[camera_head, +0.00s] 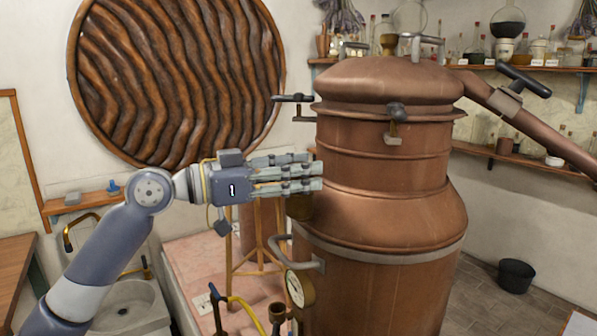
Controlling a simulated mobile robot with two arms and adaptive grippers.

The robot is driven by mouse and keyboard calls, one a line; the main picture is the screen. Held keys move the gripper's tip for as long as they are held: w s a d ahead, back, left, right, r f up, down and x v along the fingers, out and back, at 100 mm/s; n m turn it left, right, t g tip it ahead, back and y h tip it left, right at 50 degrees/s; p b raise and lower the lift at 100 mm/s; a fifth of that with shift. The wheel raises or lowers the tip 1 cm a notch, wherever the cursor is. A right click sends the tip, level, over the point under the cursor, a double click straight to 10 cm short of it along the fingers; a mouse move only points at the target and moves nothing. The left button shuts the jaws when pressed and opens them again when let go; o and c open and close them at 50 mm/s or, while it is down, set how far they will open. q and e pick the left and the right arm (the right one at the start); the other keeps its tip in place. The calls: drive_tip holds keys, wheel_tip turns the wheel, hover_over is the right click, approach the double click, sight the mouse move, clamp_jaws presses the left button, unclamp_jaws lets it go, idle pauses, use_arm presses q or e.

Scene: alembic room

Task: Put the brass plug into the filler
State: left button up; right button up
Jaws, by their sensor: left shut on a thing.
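My left gripper (314,176) is in the middle of the view, level with the still's upper body and in front of its left side in the picture. My right gripper is not in view.
The large copper still (385,215) fills the centre right, with clamp handles around its lid and a pipe (530,125) running right. A sink (125,308) is at lower left. Shelves hold glassware.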

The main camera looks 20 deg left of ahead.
use_arm(q)
drive_tip(key=shift+f, duration=0.2)
idle(0.6)
drive_tip(key=o, duration=1.2)
drive_tip(key=shift+a, duration=0.1)
